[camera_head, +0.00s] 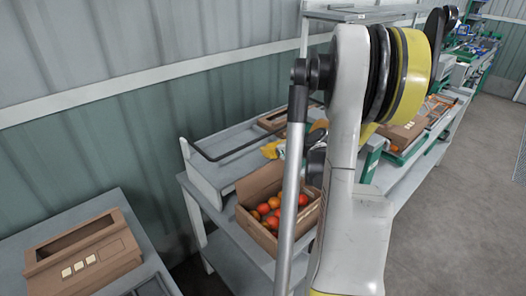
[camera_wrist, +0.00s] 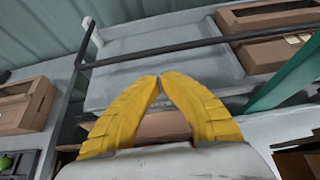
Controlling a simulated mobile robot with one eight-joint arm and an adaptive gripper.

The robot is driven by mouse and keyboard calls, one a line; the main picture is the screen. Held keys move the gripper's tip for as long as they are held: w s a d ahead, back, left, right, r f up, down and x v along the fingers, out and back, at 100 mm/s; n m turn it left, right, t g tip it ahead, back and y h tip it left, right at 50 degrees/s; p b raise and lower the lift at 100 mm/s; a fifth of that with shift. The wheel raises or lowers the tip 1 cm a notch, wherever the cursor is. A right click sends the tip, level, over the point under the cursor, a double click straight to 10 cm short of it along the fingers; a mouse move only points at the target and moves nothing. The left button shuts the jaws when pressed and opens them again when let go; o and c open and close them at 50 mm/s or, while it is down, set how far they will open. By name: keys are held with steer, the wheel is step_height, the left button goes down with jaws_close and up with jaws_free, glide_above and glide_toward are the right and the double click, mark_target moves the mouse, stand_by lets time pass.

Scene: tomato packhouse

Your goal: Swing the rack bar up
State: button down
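The rack bar (camera_head: 250,142) is a thin dark bent bar low over the grey rack shelf at the back of the bench. In the wrist view the bar (camera_wrist: 180,48) runs across the upper part of the picture, just beyond my fingertips. My gripper (camera_wrist: 160,77) has two yellow fingers whose tips meet, with nothing seen between them. The bar passes clear of the tips in that picture; the exact gap in depth is hard to tell. In the head view my arm hides most of the gripper and the bar's right end.
An open cardboard box of tomatoes (camera_head: 243,221) stands on the bench front. A brown carton (camera_head: 125,262) lies on the left table. Another brown carton (camera_wrist: 265,52) sits on the shelf at right. A green post (camera_wrist: 285,80) rises right of my fingers. The floor at right is clear.

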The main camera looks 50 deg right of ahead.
steer(key=b+x, duration=0.2)
steer(key=x, duration=0.6)
steer(key=shift+w+d+f, duration=0.1)
steer(key=shift+w, duration=0.1)
